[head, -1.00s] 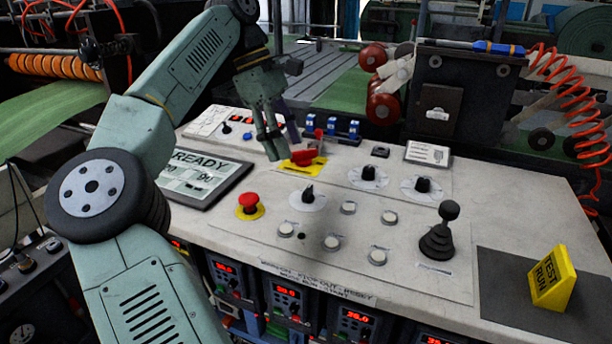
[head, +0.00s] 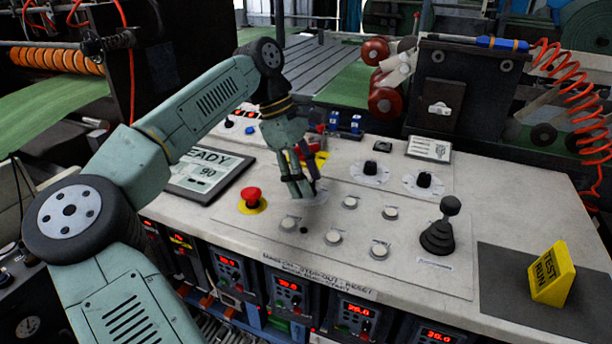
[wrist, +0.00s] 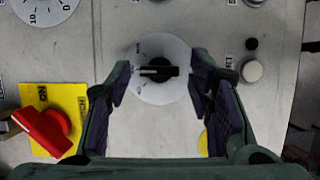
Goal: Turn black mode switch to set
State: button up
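The black mode switch (wrist: 158,72) is a small knob on a round white dial (wrist: 140,92) in the wrist view. Its white pointer line points left there; the dial lettering is too small to read. My gripper (wrist: 158,85) is open, with one finger on each side of the knob in that picture. I cannot tell whether the fingertips are low enough to be level with it, and no contact shows. In the head view my gripper (head: 301,190) points down over the console at the switch's place and hides the knob.
A red emergency stop (head: 252,195) stands left of the gripper. A red rotary handle (wrist: 45,130) on a yellow plate is close by. White buttons (head: 334,237), a black joystick (head: 440,230) and two dial knobs (head: 371,168) lie to the right. The screen (head: 205,172) is behind left.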

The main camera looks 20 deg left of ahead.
jog(key=c, duration=1)
jog(key=n+t+b, duration=0.1)
jog(key=n, duration=0.1)
jog(key=n+b, duration=0.2)
jog(key=shift+s+f+t, duration=0.2)
jog(key=shift+t, duration=0.2)
jog(key=shift+s+d+r+n+t+y+b, duration=0.1)
jog(key=shift+n+t+y+b, duration=0.25)
jog(key=shift+n+b, duration=0.65)
jog(key=shift+r+n+t+y+b, duration=0.1)
jog(key=shift+n+t+y+b, duration=0.4)
jog(key=shift+n, duration=0.9)
jog(key=o, duration=1.1)
jog(key=shift+h, duration=0.25)
jog(key=shift+o, duration=0.2)
jog(key=shift+r, duration=0.1)
